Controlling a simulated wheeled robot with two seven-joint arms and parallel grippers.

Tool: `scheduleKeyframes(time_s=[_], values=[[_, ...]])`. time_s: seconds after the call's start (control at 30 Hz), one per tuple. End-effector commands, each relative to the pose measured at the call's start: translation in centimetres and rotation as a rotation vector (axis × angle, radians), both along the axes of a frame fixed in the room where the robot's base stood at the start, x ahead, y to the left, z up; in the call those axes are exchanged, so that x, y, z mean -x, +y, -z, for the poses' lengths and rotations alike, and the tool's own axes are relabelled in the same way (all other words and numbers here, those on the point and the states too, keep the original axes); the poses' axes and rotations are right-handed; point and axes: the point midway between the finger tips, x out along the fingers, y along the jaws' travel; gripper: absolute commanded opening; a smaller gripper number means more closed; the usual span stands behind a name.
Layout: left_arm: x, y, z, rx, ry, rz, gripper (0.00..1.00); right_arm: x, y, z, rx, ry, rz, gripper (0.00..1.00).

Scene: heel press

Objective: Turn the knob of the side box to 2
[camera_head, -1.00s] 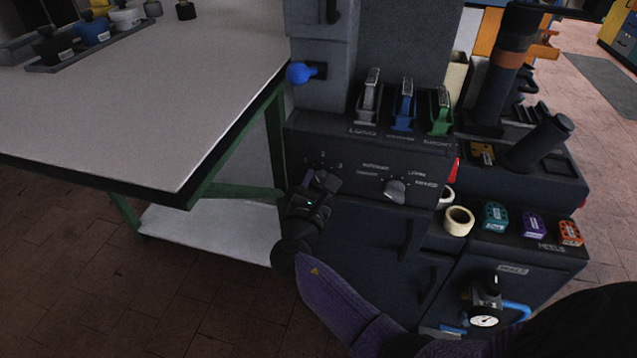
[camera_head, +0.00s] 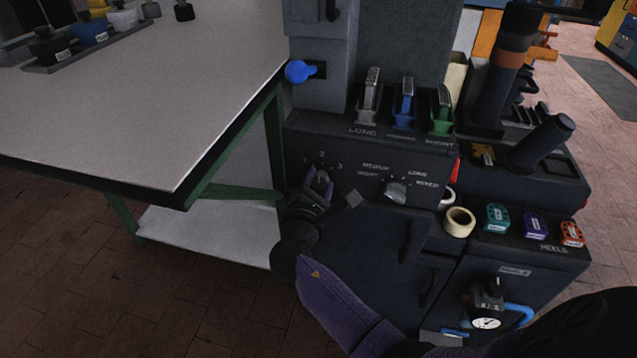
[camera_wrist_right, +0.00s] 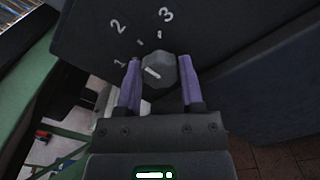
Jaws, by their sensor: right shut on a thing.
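The side box (camera_head: 345,145) is a dark box with the dial numbers 1, 2 and 3 on its front. Its knob (camera_head: 322,176) is under the numbers, partly covered by my right gripper (camera_head: 318,188). In the right wrist view the knob (camera_wrist_right: 160,72) is a dark faceted cap with a short white line, which slants up and left, roughly toward the 1. The two purple fingers of my right gripper (camera_wrist_right: 160,85) stand on either side of it and are shut on it. My left gripper is not in view.
A second knob (camera_head: 396,190) with its own labels sits to the right on the same front. A white table (camera_head: 150,90) on green legs (camera_head: 225,190) is close on the left. A tape roll (camera_head: 459,222) lies right.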

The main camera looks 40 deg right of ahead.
Motion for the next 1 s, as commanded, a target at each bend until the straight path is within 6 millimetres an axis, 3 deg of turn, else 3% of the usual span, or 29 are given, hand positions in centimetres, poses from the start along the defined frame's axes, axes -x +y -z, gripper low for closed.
scheduleKeyframes(time_s=[0.17, 0.2, 0.37, 0.67, 1.0], values=[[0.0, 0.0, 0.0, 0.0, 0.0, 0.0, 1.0, 0.0, 0.0, 0.1, -0.002, 0.003, -0.001, 0.0], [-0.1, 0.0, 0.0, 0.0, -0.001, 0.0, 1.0, 0.0, 0.0, 0.1, -0.002, 0.003, -0.001, 0.53], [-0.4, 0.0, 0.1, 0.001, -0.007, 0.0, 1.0, 0.0, 0.0, 0.1, 0.0, 0.003, 0.0, 0.84], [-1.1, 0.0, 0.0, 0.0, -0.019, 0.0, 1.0, 0.2, 0.3, 0.0, 0.0, 0.003, -0.001, 0.84], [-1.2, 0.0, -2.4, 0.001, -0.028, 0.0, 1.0, 5.3, 6.2, -0.2, -0.002, 0.003, -0.002, 0.84]])
